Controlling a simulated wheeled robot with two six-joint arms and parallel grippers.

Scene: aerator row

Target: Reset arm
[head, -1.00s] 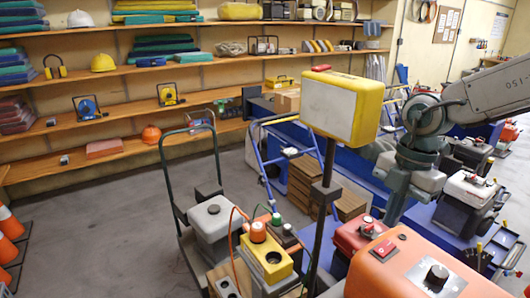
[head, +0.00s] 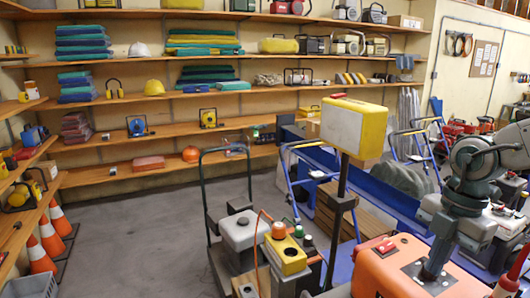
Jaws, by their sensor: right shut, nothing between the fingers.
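My right arm comes in from the right edge and bends down in front of the orange machine (head: 395,272). My right gripper (head: 432,270) is at its lower end, small and dark against the machine's top. It is shut and holds nothing. I cannot tell whether its tip touches the machine or is above it. My left gripper is not in view.
A yellow and white box (head: 354,127) stands on a dark post left of my arm. A green-handled cart (head: 204,188) carries grey and yellow machines. Orange cones (head: 52,238) stand at left. Shelves (head: 150,98) line the back wall. Grey floor (head: 130,220) is clear at centre left.

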